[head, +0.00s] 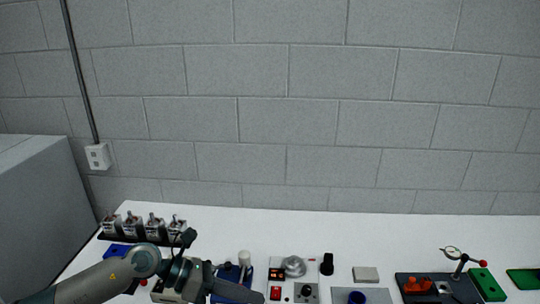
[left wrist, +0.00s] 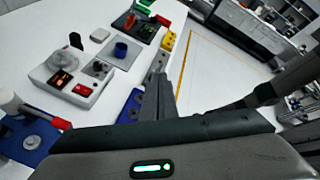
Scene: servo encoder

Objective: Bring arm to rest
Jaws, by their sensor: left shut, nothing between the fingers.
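My left arm (head: 110,274) comes in from the lower left in the head view, bent over the front left of the white table. Its gripper (head: 258,297) points right and is shut and empty, low in the picture near the control unit. In the left wrist view the closed fingers (left wrist: 160,82) stand side by side near the table's edge, with nothing between them. I cannot tell whether the fingers touch anything. My right gripper does not show in either view.
A white control unit (left wrist: 92,88) with a knob and switches stands close by. A rack of several grey parts (head: 145,229) is at the back left. A dial indicator stand (head: 458,262) and green block (head: 487,284) are at the right. The table's back middle (head: 300,230) is clear.

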